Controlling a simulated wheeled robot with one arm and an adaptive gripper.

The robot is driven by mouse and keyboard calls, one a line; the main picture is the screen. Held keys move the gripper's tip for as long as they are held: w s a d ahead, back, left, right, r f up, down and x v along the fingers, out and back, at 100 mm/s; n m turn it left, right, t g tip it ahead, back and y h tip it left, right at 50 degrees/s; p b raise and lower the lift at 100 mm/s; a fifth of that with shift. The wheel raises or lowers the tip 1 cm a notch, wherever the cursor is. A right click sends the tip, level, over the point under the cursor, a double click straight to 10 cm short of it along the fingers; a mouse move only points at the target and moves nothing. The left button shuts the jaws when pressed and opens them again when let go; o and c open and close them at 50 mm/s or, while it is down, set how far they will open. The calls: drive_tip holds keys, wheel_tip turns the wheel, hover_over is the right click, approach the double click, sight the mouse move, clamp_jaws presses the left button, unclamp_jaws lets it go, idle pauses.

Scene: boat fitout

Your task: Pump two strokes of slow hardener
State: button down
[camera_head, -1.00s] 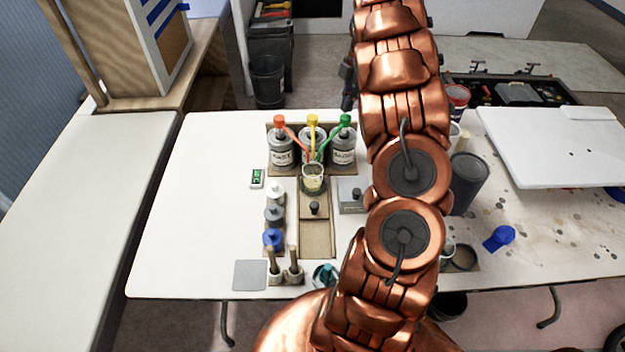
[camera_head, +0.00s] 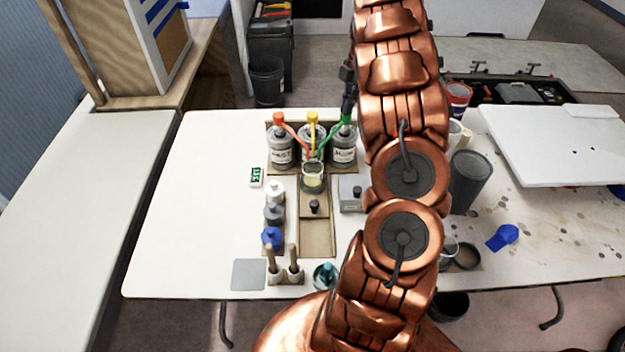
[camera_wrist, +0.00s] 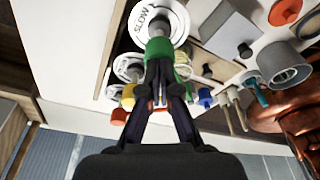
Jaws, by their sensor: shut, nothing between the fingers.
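The slow hardener bottle (camera_head: 343,155) is the right one of three grey bottles at the back of the table and has a green pump. In the wrist view its lid reads SLOW (camera_wrist: 139,22) and the green pump head (camera_wrist: 158,48) is right at my fingertips. My gripper (camera_wrist: 160,68) is shut with nothing between its fingers. In the head view it is directly over the green pump, partly hiding its top; whether it touches is hard to tell. The green, yellow and red spouts lead towards a clear cup (camera_head: 313,182) holding something yellowish.
A red-topped bottle (camera_head: 281,150) and a yellow-topped bottle (camera_head: 313,135) stand to the left. A small scale-like box (camera_head: 351,194) stands near the cup. A green-lit display (camera_head: 256,176) lies left. Small jars (camera_head: 274,213) line the cup's left. The table's left side is clear.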

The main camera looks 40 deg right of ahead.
drive_tip(key=shift+f, duration=0.3)
drive_tip(key=shift+f+b, duration=1)
drive_tip(key=shift+b, duration=0.15)
drive_tip(key=shift+r, duration=0.15)
drive_tip(key=shift+r+b, duration=0.4)
drive_tip(key=shift+r, duration=1.7)
drive_tip(key=shift+f, duration=0.2)
